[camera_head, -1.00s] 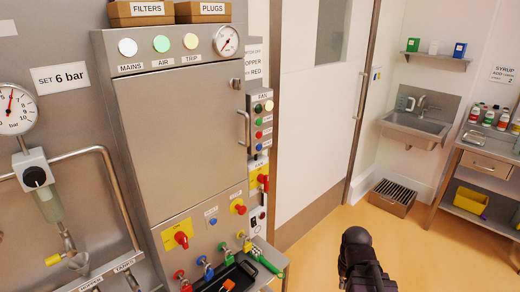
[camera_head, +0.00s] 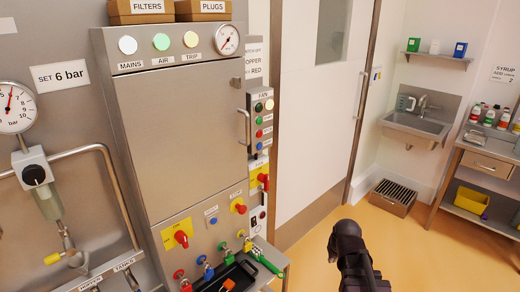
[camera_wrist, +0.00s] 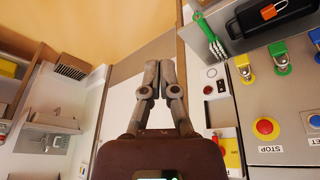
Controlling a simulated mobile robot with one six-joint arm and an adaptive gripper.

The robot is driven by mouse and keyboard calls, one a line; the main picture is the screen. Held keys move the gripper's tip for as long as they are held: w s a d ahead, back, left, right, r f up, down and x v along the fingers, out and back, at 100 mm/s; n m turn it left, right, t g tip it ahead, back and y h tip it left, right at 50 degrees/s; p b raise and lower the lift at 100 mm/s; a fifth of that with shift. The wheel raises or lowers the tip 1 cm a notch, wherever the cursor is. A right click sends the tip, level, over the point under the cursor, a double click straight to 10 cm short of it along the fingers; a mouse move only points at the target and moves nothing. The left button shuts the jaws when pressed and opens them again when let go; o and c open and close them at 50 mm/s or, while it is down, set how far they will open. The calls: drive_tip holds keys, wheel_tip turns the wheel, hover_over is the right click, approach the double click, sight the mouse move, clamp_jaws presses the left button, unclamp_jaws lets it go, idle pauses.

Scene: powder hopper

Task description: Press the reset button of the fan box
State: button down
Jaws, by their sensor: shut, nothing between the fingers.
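The fan box (camera_head: 261,140) is a narrow upright panel with its label above, on the right side of the steel cabinet. It carries several small round buttons and lamps in a column. A blue button (camera_head: 259,146) sits low in it; its lettering is too small to read. My gripper (camera_wrist: 160,66) is shut and empty in the wrist view, its fingertips together in front of the pale door. The fan box's buttons cannot be made out in the wrist view. In the head view my dark arm is at the lower middle, right of the box and apart from it.
The steel cabinet (camera_head: 175,130) has another blue button (camera_head: 213,221) and a red knob on yellow (camera_head: 181,238). Below the fan box is a red handle (camera_head: 264,181). Coloured padlocks and a black tray (camera_head: 228,276) lie in front. Open floor (camera_head: 415,255) lies to the right.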

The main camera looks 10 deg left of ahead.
sight(259, 147)
drive_tip(key=w+a+r+n+t+y+b, duration=0.1)
drive_tip(key=w+a+r+n+t, duration=0.35)
drive_tip(key=w, duration=0.45)
drive_tip(key=w+a+r+n+t+y+b, duration=0.1)
drive_tip(key=w+a+r+n+t, duration=0.3)
drive_tip(key=w, duration=0.5)
drive_tip(key=w+a+r+n+t+y+b, duration=0.1)
drive_tip(key=w+a+r+n+t, duration=0.4)
drive_tip(key=a+r+t, duration=0.5)
drive_tip(key=shift+w+a+r+y, duration=0.3)
drive_tip(key=shift+w+r+y, duration=0.35)
drive_tip(key=shift+r, duration=1.15)
drive_tip(key=shift+a, duration=0.1)
drive_tip(key=w+a, duration=0.5)
drive_tip(key=a, duration=0.1)
drive_tip(key=shift+w+a, duration=0.15)
drive_tip(key=shift+a, duration=0.2)
drive_tip(key=shift+a, duration=0.1)
drive_tip(key=shift+w+a, duration=0.25)
